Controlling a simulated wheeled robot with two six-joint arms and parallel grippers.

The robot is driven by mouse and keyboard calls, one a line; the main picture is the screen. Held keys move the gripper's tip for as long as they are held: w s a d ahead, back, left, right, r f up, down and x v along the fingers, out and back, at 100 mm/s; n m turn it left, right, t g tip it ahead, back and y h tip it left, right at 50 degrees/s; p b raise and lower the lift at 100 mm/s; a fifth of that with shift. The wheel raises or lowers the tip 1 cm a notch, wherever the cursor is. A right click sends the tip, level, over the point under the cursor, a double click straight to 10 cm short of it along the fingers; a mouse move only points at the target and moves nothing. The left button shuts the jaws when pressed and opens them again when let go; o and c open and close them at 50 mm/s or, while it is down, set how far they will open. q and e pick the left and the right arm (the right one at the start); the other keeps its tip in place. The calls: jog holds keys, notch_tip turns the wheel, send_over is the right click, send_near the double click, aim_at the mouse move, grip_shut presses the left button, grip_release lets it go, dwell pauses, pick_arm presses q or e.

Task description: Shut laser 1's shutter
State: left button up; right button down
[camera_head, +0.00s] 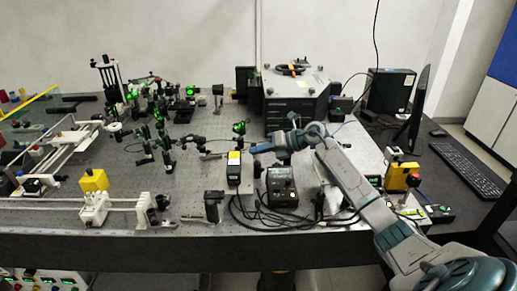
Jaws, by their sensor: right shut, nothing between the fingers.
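My right arm reaches in from the lower right. Its gripper (256,149) is shut and empty, pointing left. A black control box (281,187) with a small display lies below the gripper. My left gripper is not in view.
Green-lit optical mounts (160,120) crowd the bench's left centre. A large dark instrument (290,105) stands behind the gripper. Black cables (270,218) loop near the front edge. A yellow-topped box (402,176), a monitor (416,110) and a keyboard (466,168) are at the right.

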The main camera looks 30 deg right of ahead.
jog(key=shift+r, duration=0.1)
jog(key=shift+a+r+h+p, duration=0.1)
jog(key=shift+r+h+p, duration=0.05)
jog(key=shift+h+p, duration=0.2)
